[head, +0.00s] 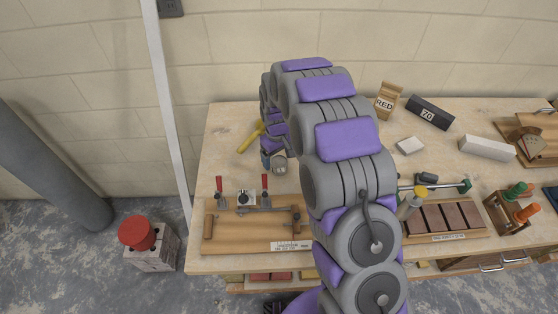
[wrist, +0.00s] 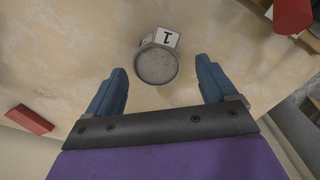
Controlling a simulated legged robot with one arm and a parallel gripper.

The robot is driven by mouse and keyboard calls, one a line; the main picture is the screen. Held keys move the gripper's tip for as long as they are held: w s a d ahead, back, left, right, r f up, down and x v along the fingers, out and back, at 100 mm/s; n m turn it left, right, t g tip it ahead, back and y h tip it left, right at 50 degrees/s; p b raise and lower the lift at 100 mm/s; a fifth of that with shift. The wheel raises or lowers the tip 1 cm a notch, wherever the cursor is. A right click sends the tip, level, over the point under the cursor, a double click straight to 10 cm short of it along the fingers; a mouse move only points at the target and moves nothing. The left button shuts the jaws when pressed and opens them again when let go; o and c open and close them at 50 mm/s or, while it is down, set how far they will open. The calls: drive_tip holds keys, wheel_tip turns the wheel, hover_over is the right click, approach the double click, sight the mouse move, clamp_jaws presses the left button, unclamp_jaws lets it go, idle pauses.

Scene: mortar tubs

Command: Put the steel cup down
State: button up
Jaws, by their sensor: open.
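The steel cup (wrist: 155,65) shows in the wrist view as a round grey disc, seen end-on. It sits between and slightly beyond the fingertips, with a gap to each finger. My gripper (wrist: 161,68) is open, its two blue fingers on either side of the cup. A white block marked "1" (wrist: 164,38) is right behind the cup. In the head view the cup (head: 280,164) is a small grey shape over the left part of the workbench (head: 225,165), beside my gripper (head: 268,158). My arm hides much of the area around it.
A wooden board with red-handled clamps (head: 225,228) lies in front of the cup. A yellow-handled tool (head: 249,138) is behind left. Bare wood lies left of the cup.

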sight(280, 161)
drive_tip(key=s+d+r+m+p, duration=0.15)
drive_tip(key=s+r, duration=0.25)
drive_tip(key=r, duration=0.4)
drive_tip(key=s+d+r, duration=0.3)
drive_tip(key=s+r, duration=0.1)
drive_tip(key=r, duration=0.3)
drive_tip(key=s+d+r+m, duration=0.1)
drive_tip(key=s+d+r, duration=0.1)
drive_tip(key=s, duration=0.8)
drive_tip(key=s+d+r+m+g, duration=0.1)
drive_tip(key=s+d+r+m, duration=0.1)
drive_tip(key=s, duration=0.9)
drive_tip(key=s+d+r+m, duration=0.2)
drive_tip(key=s+d+r, duration=0.1)
drive_tip(key=s, duration=0.8)
drive_tip(key=shift+s+d+r+g, duration=0.15)
drive_tip(key=shift+d+g, duration=0.1)
drive_tip(key=shift+g, duration=0.15)
drive_tip(key=shift+a, duration=0.1)
